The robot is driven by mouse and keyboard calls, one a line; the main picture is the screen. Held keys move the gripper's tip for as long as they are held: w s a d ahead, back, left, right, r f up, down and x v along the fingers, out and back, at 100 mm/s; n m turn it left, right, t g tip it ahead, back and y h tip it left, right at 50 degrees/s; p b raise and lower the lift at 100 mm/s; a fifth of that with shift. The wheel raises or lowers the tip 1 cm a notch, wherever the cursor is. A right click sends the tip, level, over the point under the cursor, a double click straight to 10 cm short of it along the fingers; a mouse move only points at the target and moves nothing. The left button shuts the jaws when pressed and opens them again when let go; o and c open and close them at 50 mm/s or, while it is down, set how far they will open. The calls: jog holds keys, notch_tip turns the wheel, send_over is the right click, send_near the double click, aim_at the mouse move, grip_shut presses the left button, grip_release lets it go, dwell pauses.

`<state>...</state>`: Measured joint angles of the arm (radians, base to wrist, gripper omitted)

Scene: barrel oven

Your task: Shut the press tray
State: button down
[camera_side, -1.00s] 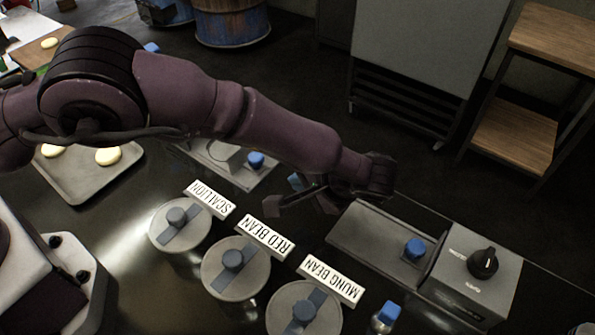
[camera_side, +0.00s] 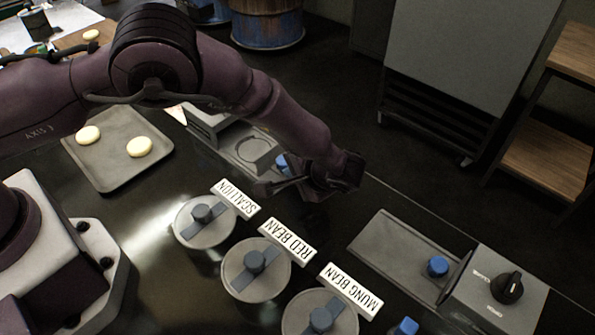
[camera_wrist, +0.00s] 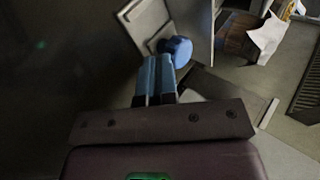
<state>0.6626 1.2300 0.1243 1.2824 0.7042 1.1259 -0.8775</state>
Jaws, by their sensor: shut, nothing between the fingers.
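A grey tray with a round outline (camera_side: 252,148) is pulled out from a low grey box (camera_side: 212,118) behind the counter's tubs; I take it for the press tray. A blue knob (camera_side: 283,163) stands at its right end, partly hidden by my gripper. In the wrist view the blue knob (camera_wrist: 179,50) and the tray plate (camera_wrist: 149,22) show just beyond my fingers. My gripper (camera_wrist: 155,60) is shut and empty, its fingertips close beside the knob; I cannot tell if they touch it. In the side view my gripper (camera_side: 290,182) is low over the tray's right end.
A second tray (camera_side: 390,248) with a blue knob (camera_side: 438,266) extends from a box with a black dial (camera_side: 507,287) at right. Lidded tubs (camera_side: 255,268) with name signs (camera_side: 287,240) stand in front. A flat pan (camera_side: 115,150) with pale discs is at left.

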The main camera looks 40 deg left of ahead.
aim_at(253, 154)
jog(key=a, duration=1.3)
jog(key=d, duration=0.4)
jog(key=shift+s+d, duration=0.3)
jog(key=shift+s, duration=0.05)
jog(key=v, duration=1)
jog(key=s+a+r+n+t+h, duration=0.1)
jog(key=s+a+r+h, duration=0.3)
jog(key=s+r, duration=0.6)
jog(key=s+a+r+n+t+h, duration=0.1)
jog(key=s+a+r+t+h, duration=0.1)
jog(key=s+a+r+h, duration=0.3)
jog(key=s+a+r, duration=0.4)
jog(key=s+r, duration=0.2)
jog(key=r, duration=0.5)
jog(key=shift+s+a+t, duration=0.25)
jog(key=shift+s+t, duration=0.1)
jog(key=shift+t, duration=0.05)
